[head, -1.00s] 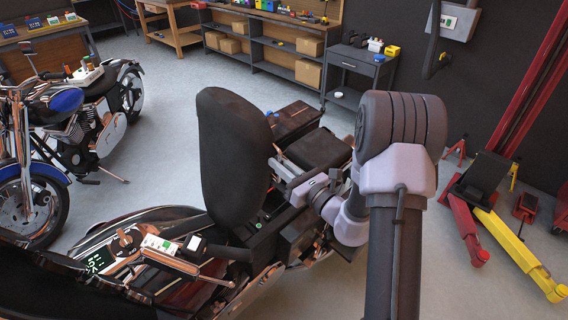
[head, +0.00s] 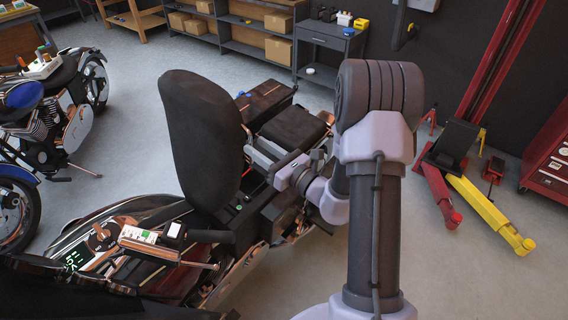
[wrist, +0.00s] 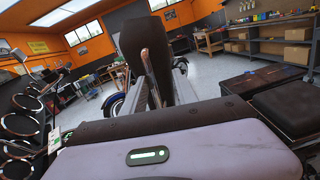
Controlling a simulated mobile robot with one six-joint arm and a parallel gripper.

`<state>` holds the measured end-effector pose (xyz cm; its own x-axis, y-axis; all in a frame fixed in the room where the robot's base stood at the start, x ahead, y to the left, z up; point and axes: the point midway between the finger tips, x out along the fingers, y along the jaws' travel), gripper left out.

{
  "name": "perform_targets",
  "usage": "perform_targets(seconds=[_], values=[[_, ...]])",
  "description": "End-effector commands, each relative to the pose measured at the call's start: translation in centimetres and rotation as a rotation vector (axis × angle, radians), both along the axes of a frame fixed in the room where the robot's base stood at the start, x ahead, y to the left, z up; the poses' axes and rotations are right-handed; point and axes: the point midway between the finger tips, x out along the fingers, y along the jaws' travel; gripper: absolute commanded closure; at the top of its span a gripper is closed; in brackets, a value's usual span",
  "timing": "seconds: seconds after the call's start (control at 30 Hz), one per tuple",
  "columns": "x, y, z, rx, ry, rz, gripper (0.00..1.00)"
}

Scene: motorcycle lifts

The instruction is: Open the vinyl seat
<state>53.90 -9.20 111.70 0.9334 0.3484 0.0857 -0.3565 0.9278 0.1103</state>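The black vinyl seat (head: 203,140) stands raised, nearly upright, over the motorcycle's open body in the head view. The bay below it shows dark parts and small green lights. In the wrist view the seat (wrist: 146,50) stands straight ahead, seen edge-on with a copper-coloured strip along its side. My gripper (head: 255,160) is just right of the seat's lower part. In the wrist view its two grey fingers (wrist: 160,88) are spread apart, with the seat's edge showing between and beyond them. Whether a finger touches the seat is hidden.
Dark side cases (head: 295,128) sit at the rear of the motorcycle, close to my arm. Another motorcycle (head: 45,125) stands at the left. A red and yellow lift (head: 465,190) is on the right. Grey floor (head: 145,115) lies clear between the motorcycles.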

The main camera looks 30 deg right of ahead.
Motion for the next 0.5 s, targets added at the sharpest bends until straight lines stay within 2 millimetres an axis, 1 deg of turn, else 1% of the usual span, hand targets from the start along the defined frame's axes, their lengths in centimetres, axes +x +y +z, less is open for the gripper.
perform_targets(seconds=[0.03,0.17,0.3,0.4,0.5], values=[[-1.1,-0.6,-0.1,0.003,0.002,-0.007,0.68],[-4.3,-1.8,-0.5,0.004,0.004,-0.008,0.68],[-8.5,-3.4,-0.9,0.004,0.003,-0.010,0.68],[-11.1,-4.3,-1.1,0.003,0.003,-0.008,0.68],[-12.8,-4.9,-1.2,0.002,0.002,-0.006,0.68]])
